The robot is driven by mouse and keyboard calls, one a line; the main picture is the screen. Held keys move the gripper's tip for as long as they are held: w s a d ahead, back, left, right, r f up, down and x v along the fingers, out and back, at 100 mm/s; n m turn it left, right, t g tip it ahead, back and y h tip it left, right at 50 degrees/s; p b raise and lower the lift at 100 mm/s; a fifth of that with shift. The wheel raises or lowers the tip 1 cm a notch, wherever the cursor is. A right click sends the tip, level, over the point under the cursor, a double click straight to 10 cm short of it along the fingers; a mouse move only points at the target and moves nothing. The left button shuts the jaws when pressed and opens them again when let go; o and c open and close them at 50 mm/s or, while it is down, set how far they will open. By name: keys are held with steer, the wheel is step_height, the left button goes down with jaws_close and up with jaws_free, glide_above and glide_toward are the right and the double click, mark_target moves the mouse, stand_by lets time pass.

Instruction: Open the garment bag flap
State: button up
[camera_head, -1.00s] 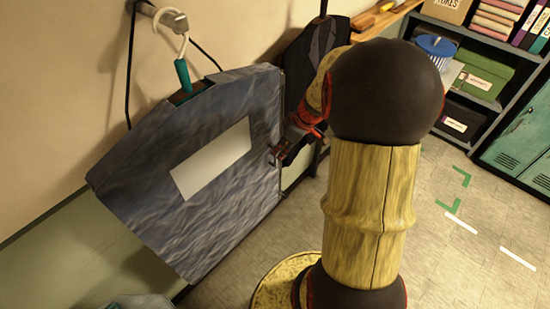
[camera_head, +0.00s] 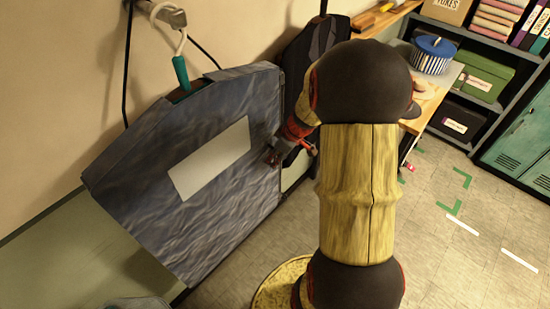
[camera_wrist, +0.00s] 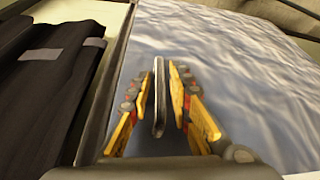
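The garment bag (camera_head: 130,215) hangs on the wall at the left in the head view, grey-blue with a pale blank panel (camera_head: 210,158). Its large front flap looks closed or nearly so. My gripper (camera_head: 272,157) is at the bag's right edge. In the wrist view, my gripper's yellow fingers (camera_wrist: 160,85) stand on either side of a narrow dark pull handle (camera_wrist: 158,100) on the flap (camera_wrist: 230,60). Narrow gaps show between handle and fingers, so the gripper looks open around it. The handle is too small to make out in the head view.
A dark garment (camera_head: 305,60) hangs just right of the bag and shows at left in the wrist view (camera_wrist: 50,75). A wooden table, shelves (camera_head: 470,40) and a green locker (camera_head: 525,150) stand at right. The floor (camera_head: 450,240) between is clear.

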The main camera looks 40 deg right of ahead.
jaws_close()
stand_by(0.6)
